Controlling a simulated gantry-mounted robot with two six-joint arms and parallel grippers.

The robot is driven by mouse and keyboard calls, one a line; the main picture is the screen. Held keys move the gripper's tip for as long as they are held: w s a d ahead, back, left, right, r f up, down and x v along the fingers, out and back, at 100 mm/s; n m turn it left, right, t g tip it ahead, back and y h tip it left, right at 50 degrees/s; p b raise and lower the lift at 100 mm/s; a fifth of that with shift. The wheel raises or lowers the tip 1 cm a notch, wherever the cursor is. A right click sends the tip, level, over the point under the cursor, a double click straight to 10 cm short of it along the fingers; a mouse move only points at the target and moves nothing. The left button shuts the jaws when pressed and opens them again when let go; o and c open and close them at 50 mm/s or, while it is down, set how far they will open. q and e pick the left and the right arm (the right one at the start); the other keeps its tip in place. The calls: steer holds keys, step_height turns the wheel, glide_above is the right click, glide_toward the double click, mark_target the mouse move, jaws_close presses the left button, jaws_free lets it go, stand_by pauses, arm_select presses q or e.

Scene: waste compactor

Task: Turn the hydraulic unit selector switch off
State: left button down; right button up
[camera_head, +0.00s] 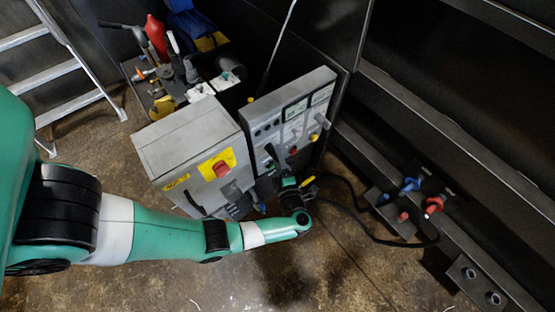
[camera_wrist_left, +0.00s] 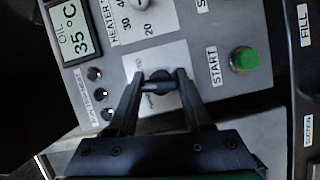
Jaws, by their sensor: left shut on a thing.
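The selector switch (camera_wrist_left: 159,88) is a small dark knob on a white label plate, on the grey control panel (camera_wrist_left: 225,85). The label's small text is partly covered, and I cannot read it. In the left wrist view my left gripper (camera_wrist_left: 160,78) has a finger on each side of the knob and is shut on it. In the head view my left gripper (camera_head: 272,171) is at the lower front of the grey control panel (camera_head: 262,112); the switch is hidden there by the gripper. My right gripper is in neither view.
A green START button (camera_wrist_left: 244,59) is to the right of the switch, with a heater dial (camera_wrist_left: 139,4) above. A grey cabinet (camera_head: 185,140) with a red switch (camera_head: 221,168) stands left of the panel. Black hoses (camera_head: 350,208) run to couplings on the right.

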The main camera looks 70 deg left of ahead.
arm_select(q)
steer(key=shift+n+y+b, duration=0.4)
steer(key=shift+n+b, duration=0.35)
steer(key=shift+n, duration=0.05)
steer(key=shift+c, duration=1.6)
jaws_free()
steer(key=shift+d, duration=0.15)
steer(key=shift+d, duration=0.35)
steer(key=s+d, duration=0.1)
steer(key=d, duration=0.9)
steer(key=shift+d+p, duration=0.3)
steer(key=shift+d, duration=0.05)
